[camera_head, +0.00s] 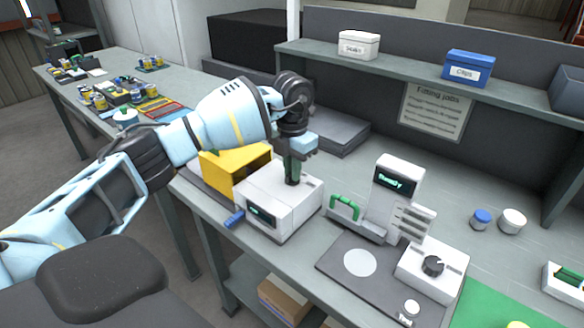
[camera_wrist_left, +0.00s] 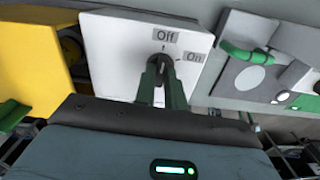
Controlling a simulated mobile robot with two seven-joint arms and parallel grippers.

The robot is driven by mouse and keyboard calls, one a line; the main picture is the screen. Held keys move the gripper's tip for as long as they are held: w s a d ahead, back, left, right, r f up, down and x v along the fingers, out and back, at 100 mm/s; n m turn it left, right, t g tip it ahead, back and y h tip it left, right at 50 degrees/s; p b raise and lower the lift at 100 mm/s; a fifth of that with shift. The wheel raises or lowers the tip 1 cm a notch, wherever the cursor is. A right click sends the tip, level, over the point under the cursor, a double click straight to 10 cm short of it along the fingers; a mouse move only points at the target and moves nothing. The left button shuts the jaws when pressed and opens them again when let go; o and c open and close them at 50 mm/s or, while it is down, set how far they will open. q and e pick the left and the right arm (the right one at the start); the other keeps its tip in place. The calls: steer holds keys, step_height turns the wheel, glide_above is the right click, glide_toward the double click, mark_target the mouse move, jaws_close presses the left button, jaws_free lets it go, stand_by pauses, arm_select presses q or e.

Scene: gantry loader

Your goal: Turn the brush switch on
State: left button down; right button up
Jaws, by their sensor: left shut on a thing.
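The brush switch is a dark knob (camera_wrist_left: 163,62) on top of a white box (camera_head: 262,200). In the left wrist view the label "Off" (camera_wrist_left: 166,37) is above the knob and "On" (camera_wrist_left: 195,57) is to its right. The knob's pointer appears to face "Off". My left gripper (camera_wrist_left: 162,75) is shut on the knob, with a green finger on each side. In the head view my left gripper (camera_head: 293,178) points down onto the box top and hides the knob. My right gripper is out of view.
A yellow open-fronted box (camera_head: 233,172) stands left of the white box. A blue lever (camera_head: 234,219) sticks out of its front. A shelf (camera_head: 420,72) runs along the back.

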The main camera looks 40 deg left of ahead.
arm_select(q)
steer(key=m, duration=0.3)
steer(key=shift+r, duration=0.1)
steer(key=m, duration=0.2)
steer(key=shift+m, duration=0.4)
steer(key=m, duration=0.2)
steer(key=shift+m, duration=1.7)
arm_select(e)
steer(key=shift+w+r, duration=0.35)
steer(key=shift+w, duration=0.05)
arm_select(q)
steer(key=c, duration=1.5)
jaws_free()
steer(key=shift+o, duration=0.2)
steer(key=shift+r, duration=3.8)
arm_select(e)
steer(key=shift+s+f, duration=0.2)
